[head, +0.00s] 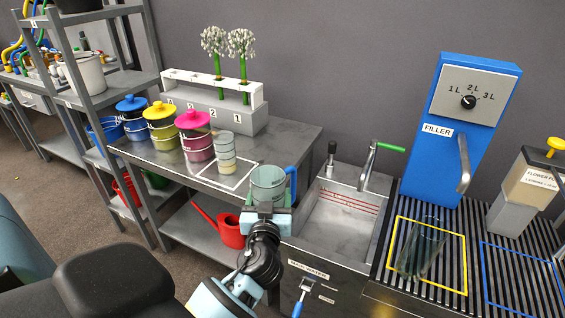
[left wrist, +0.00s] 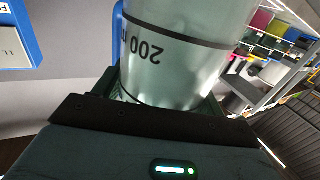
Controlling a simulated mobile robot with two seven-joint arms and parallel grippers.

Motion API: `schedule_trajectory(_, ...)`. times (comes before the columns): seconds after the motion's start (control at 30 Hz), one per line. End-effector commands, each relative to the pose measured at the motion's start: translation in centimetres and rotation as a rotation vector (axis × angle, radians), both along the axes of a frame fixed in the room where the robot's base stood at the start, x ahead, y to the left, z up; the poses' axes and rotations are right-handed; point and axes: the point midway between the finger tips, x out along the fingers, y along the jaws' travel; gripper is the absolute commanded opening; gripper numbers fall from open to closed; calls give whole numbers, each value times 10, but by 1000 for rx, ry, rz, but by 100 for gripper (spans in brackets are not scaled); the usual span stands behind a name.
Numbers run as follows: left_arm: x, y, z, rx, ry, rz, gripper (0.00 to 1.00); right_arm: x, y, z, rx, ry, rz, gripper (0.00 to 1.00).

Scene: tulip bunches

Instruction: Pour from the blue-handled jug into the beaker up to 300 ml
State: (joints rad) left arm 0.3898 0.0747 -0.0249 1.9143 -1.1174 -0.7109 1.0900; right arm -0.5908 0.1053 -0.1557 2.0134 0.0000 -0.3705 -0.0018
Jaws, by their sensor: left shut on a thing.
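The jug (head: 267,180) is clear and greenish with a blue handle (head: 292,182) on its right. My left gripper (head: 266,218) is shut on it, and it looks about upright, near the bench's front right corner. In the left wrist view the jug (left wrist: 185,60) fills the space between the fingers, with a "200" mark visible. I cannot tell its liquid level. The beaker (head: 226,150) is a clear banded cylinder with something pale yellowish low inside. It stands in a white outlined square on the grey bench, left of the jug and apart from it. My right gripper is not in view.
Blue (head: 133,117), yellow (head: 162,126) and pink (head: 195,135) lidded pots stand left of the beaker. A numbered rack (head: 215,102) holds white flowers behind. Right are a sink (head: 335,230), a blue filler (head: 460,130) and a glass vessel (head: 421,250) on a grate.

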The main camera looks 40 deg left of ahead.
Motion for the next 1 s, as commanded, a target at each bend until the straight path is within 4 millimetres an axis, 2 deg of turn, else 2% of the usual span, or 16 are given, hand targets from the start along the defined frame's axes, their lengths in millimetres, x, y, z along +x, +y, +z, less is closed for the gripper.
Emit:
schedule_trajectory(0.3,-81,-90,3,0,-6,-349,16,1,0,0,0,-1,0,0)
schedule_trajectory(0.5,-127,-133,18,0,-8,-513,16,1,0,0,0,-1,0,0)
schedule_trajectory(0.7,-150,-153,30,1,-10,-591,16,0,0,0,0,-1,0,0)
schedule_trajectory(1.0,-155,-157,33,1,-10,-603,16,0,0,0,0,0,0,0)
